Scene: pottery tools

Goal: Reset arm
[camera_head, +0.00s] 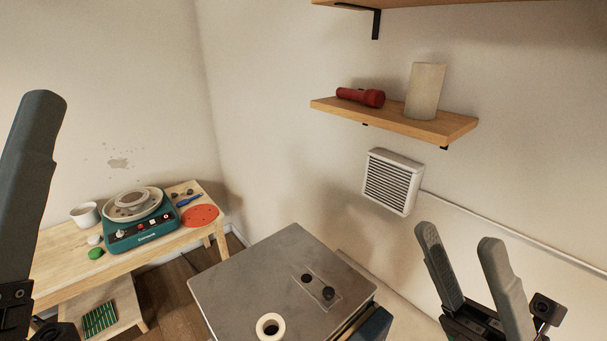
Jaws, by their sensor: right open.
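My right gripper (460,238) is at the lower right, pointing up, with its two fingers apart and nothing between them. It is in front of the wall and right of the grey-topped surface. One large finger of my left gripper (32,170) rises along the left edge, pointing up and tilted slightly right. Its other finger is out of view, so I cannot tell whether it is open.
A grey-topped surface (240,285) holds a cream ring (270,326) and a small dark knob (328,293). A wooden table (62,262) at left carries a teal pottery wheel (150,232), a white cup (85,214) and small tools. A wall shelf (400,122) holds a red flashlight (361,97) and a pale cylinder (425,90).

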